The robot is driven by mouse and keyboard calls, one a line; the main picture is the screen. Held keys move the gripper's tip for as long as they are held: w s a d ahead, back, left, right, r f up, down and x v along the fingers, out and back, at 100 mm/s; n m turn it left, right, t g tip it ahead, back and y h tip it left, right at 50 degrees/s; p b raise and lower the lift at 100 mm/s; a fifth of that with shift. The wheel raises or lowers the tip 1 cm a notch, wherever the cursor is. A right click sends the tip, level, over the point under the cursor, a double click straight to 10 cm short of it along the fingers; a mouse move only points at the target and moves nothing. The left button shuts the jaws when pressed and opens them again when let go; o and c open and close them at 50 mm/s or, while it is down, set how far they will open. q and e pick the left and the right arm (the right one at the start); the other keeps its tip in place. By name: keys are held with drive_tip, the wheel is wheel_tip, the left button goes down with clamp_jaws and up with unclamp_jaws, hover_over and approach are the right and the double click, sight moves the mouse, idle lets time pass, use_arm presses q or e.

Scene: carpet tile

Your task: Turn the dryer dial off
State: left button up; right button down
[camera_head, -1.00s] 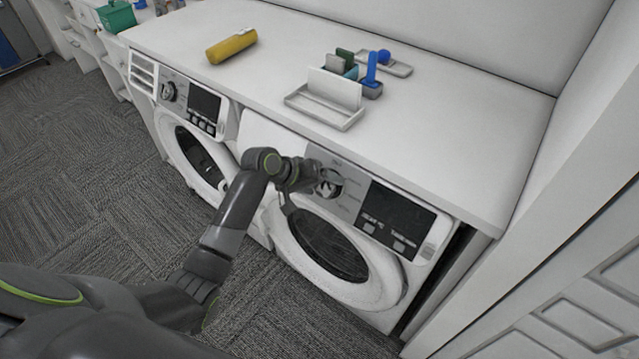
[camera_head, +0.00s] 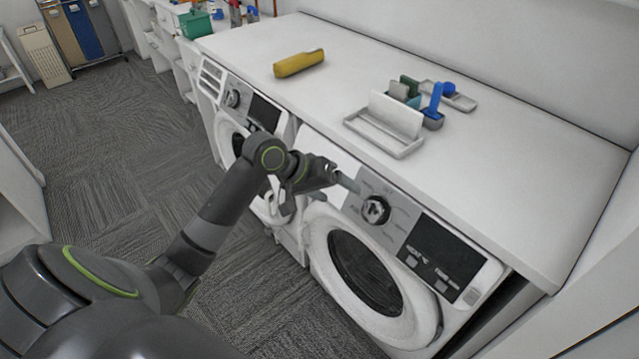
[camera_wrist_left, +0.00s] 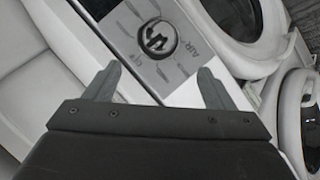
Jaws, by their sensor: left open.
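The right-hand front-loading machine has a round dark dial (camera_head: 376,209) with a lighter grip bar, on a grey panel left of its black display. The dial also shows near the top of the left wrist view (camera_wrist_left: 157,38), its bar slanted, with printed lettering beside it. I cannot read its setting. My left gripper (camera_head: 343,183) is open and empty, just left of the dial and apart from it. In the left wrist view, its two spread fingers (camera_wrist_left: 160,75) point toward the panel, with the dial beyond the gap. My right gripper is not in view.
A second machine with its own dial (camera_head: 232,98) stands to the left. The white counter (camera_head: 480,150) above holds a yellow cylinder (camera_head: 299,63), a white tray (camera_head: 385,140) and small blue and green items. Carpet (camera_head: 110,150) is clear at left.

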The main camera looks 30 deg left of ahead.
use_arm(q)
drive_tip(key=shift+v, duration=2.3)
drive_tip(key=w+a+f+n+y, duration=0.15)
drive_tip(key=a+f, duration=0.25)
drive_tip(key=f, duration=0.6)
drive_tip(key=a+f+n+y, duration=0.1)
drive_tip(key=a+f+n, duration=0.15)
drive_tip(key=f, duration=0.65)
drive_tip(key=s+a+f+m+y, duration=0.1)
drive_tip(key=s+a+f+y, duration=0.1)
drive_tip(key=s+f, duration=0.5)
drive_tip(key=s+a+f+y, duration=0.1)
drive_tip(key=s+a+f, duration=0.15)
drive_tip(key=f, duration=0.75)
drive_tip(key=s+f+m+g+y, duration=0.2)
drive_tip(key=s+f+g, duration=0.1)
drive_tip(key=s+f, duration=1.05)
drive_tip(key=s+d+f+m+g, duration=0.1)
drive_tip(key=s+d+f, duration=0.2)
drive_tip(key=s, duration=0.8)
drive_tip(key=s+d+f+m+g, duration=0.1)
drive_tip(key=s+d+f, duration=0.3)
drive_tip(key=s, duration=0.7)
drive_tip(key=shift+m+b, duration=0.35)
drive_tip(key=shift+m, duration=0.45)
drive_tip(key=shift+d, duration=0.15)
